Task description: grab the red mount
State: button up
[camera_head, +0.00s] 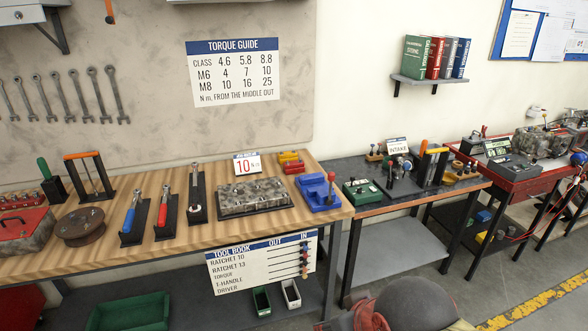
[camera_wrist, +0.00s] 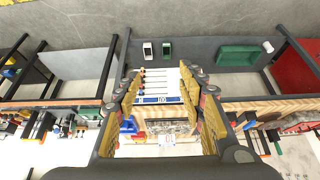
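A small red block-like part (camera_head: 294,168), which looks like the red mount, sits at the back right of the wooden workbench in the head view. A similar yellow part (camera_head: 289,157) is just behind it. A blue mount (camera_head: 318,192) with a red-topped piece stands in front of it. My gripper (camera_wrist: 163,76) shows in the wrist view with its two yellow-padded fingers spread wide and nothing between them. It is apart from the bench. The blue mount also shows beside the left finger in the wrist view (camera_wrist: 128,126).
The wooden bench (camera_head: 100,255) holds tools on black stands and a grey metal block (camera_head: 252,197). A white tool book board (camera_head: 262,262) hangs at its front. A dark-topped bench (camera_head: 385,198) stands to the right.

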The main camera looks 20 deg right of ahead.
aim_at(295, 167)
jog(key=z, duration=0.45)
jog(key=i+j+z, duration=0.2)
jog(key=z, duration=0.15)
jog(key=i+j+z, duration=0.55)
jog(key=z, duration=0.15)
jog(key=i+j, duration=0.2)
jog(key=j, duration=0.15)
jog(key=i+j, duration=0.15)
jog(key=j, duration=0.2)
jog(key=i+j+z, duration=0.1)
jog(key=j, duration=0.25)
jog(key=i+j, duration=0.25)
jog(key=j, duration=0.1)
